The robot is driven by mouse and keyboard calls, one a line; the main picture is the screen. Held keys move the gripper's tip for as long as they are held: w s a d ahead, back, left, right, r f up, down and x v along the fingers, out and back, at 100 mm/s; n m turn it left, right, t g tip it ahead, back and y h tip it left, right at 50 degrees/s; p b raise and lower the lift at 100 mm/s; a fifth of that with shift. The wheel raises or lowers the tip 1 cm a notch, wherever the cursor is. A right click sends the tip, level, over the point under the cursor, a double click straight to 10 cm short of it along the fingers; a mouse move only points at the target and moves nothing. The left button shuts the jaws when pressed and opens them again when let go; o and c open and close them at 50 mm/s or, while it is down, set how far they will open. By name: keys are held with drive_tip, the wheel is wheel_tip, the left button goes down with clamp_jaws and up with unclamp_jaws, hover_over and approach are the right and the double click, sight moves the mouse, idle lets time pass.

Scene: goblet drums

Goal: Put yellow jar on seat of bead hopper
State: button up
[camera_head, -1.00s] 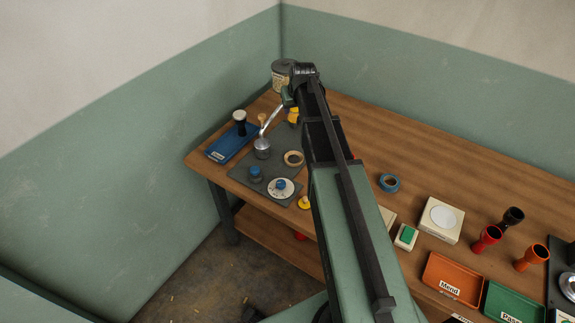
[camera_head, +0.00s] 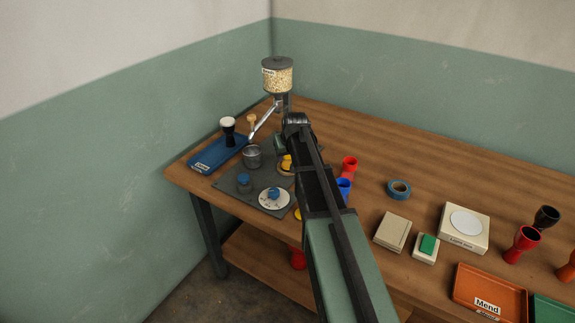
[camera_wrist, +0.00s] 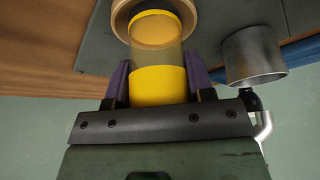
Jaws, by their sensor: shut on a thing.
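The yellow jar (camera_wrist: 158,86) has a solid yellow part and a see-through part. My gripper (camera_wrist: 157,68) is shut on it, one purple finger on each side. In the wrist view the jar's far end overlaps the opening of a wooden ring (camera_wrist: 119,20); I cannot tell whether it rests there or hovers. In the head view a bit of the jar (camera_head: 287,161) shows at the ring (camera_head: 284,171) on the grey board, and my arm hides the gripper. The bead hopper (camera_head: 278,77), a clear bead-filled container with a dark lid, stands behind, its chute sloping down left.
A metal cup (camera_head: 252,156) stands close to the ring; it also shows in the wrist view (camera_wrist: 254,60). Blue knobs (camera_head: 244,181) and a white dial (camera_head: 277,199) sit in front. A blue tray (camera_head: 215,155) holding a dark goblet drum (camera_head: 228,131) is left. Red and blue cups stand right of my arm.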

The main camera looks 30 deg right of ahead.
drive_tip(key=shift+f, duration=0.45)
drive_tip(key=o, duration=1)
drive_tip(key=shift+c, duration=0.2)
drive_tip(key=shift+r, duration=0.2)
drive_tip(key=shift+s+r+p, duration=0.1)
drive_tip(key=shift+r+p, duration=0.25)
drive_tip(key=shift+p, duration=0.25)
drive_tip(key=d+p+v, duration=0.1)
drive_tip(key=p+v, duration=1)
drive_tip(key=v, duration=0.1)
drive_tip(key=s+a+f+n+g, duration=0.1)
drive_tip(key=s+a+g, duration=0.3)
drive_tip(key=s+a, duration=1.7)
drive_tip(key=shift+f+n+g+y+b, duration=0.35)
drive_tip(key=shift+f+n+g+y, duration=0.05)
drive_tip(key=shift+f, duration=0.15)
